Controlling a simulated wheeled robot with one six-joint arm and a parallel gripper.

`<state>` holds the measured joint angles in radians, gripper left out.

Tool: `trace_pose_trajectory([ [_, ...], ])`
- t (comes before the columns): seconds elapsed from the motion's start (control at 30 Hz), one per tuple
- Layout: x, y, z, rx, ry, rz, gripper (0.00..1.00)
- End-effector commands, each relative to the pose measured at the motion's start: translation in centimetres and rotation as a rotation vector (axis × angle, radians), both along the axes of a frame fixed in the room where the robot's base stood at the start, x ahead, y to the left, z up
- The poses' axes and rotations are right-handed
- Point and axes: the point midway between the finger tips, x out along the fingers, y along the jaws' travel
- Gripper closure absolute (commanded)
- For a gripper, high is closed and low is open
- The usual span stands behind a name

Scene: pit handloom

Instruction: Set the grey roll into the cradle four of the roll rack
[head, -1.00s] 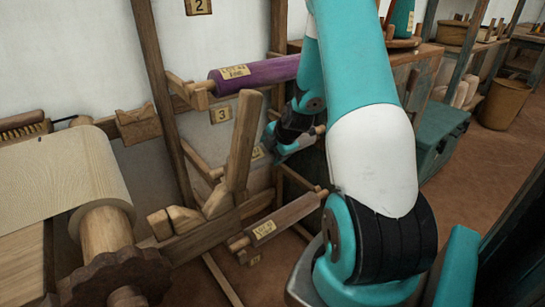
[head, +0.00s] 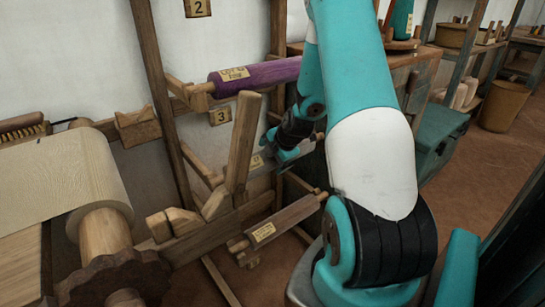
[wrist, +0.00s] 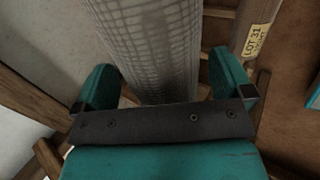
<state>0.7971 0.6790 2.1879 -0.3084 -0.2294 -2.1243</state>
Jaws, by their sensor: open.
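The grey roll (wrist: 150,45) has a fine grid pattern and fills the middle of the wrist view. My open gripper (wrist: 165,85) has one finger on each side of it, with visible gaps. In the head view the grey roll (head: 308,149) lies below the purple roll, partly behind my gripper (head: 280,155) and arm. The roll rack (head: 160,90) is a wooden frame on the wall with number tags 2 and 3 in sight. I cannot read a tag for cradle four, and the roll's seating on its supports is mostly hidden.
A purple roll (head: 255,76) rests above, by tag 3. A brownish roll (head: 288,219) lies lower down; the wrist view shows a roll labelled LOT 31 (wrist: 250,40) beside the grey one. A loom beam with cream cloth (head: 75,175) stands left. A green chest (head: 440,140) stands right.

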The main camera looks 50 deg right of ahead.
Motion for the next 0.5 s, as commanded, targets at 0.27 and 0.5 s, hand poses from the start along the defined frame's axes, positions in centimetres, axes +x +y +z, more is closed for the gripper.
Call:
trace_pose_trajectory([
  [0.27,-3.3,0.7,5.4,-0.003,-0.002,-0.003,0.02],
  [0.5,-5.4,1.2,8.5,-0.002,-0.002,-0.002,0.02],
])
